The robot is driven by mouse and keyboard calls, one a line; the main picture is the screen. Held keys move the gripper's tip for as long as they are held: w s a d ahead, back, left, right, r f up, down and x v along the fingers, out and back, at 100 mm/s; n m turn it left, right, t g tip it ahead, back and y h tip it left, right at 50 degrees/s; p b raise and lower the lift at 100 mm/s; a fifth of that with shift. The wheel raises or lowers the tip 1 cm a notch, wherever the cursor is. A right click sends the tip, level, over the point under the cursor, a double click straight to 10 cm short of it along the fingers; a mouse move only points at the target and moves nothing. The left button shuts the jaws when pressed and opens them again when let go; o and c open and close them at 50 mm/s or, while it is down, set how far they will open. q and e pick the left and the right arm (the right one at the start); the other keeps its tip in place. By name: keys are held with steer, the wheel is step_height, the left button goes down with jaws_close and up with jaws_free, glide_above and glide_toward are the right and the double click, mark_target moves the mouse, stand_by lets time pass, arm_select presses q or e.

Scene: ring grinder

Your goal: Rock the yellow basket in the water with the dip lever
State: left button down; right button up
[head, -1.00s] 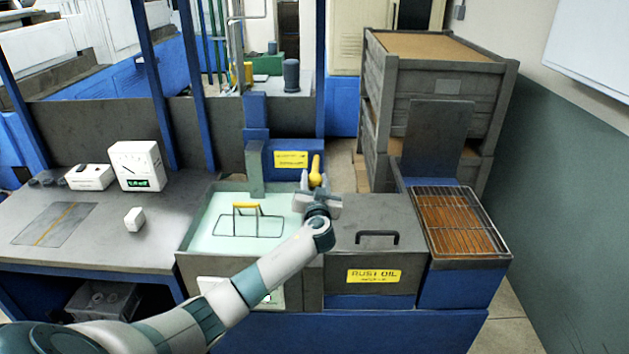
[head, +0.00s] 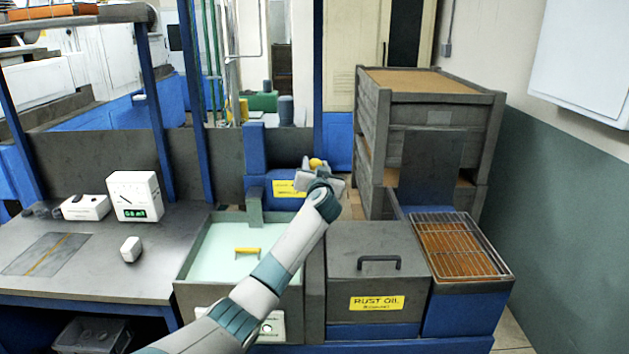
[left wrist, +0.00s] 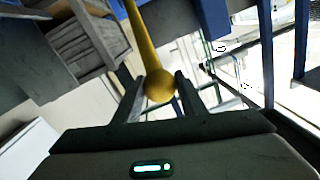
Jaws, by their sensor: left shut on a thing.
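The dip lever is a yellow rod with a round knob (head: 316,163). It also shows in the left wrist view (left wrist: 160,84), with the knob between the fingers. My left gripper (head: 312,175) is shut on the lever at its knob, above and behind the rust oil box. The yellow basket (head: 248,251) is down in the water tank (head: 190,262). Only its yellow handle shows above the pale water; the wire frame is hidden. My left forearm covers the tank's right part. My right gripper is not in view.
The closed rust oil box (head: 375,300) stands right of the tank. A wire rack (head: 455,245) lies farther right. A gauge (head: 135,196) and a small white block (head: 131,249) are on the left bench. Stacked crates (head: 430,110) stand behind.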

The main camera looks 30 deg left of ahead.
arm_select(q)
steer(key=shift+a+r, duration=0.1)
steer(key=shift+r, duration=0.25)
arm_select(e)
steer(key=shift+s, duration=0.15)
arm_select(q)
steer(key=c, duration=1.4)
jaws_free()
steer(key=shift+c, duration=0.2)
steer(key=shift+o, duration=1.4)
steer(key=shift+f, duration=0.15)
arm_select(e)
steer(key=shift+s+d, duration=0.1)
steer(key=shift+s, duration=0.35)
arm_select(q)
steer(key=shift+f, duration=0.1)
steer(key=shift+s+d, duration=0.4)
steer(key=shift+d, duration=0.05)
steer(key=b+v, duration=0.5)
steer(key=v, duration=1.1)
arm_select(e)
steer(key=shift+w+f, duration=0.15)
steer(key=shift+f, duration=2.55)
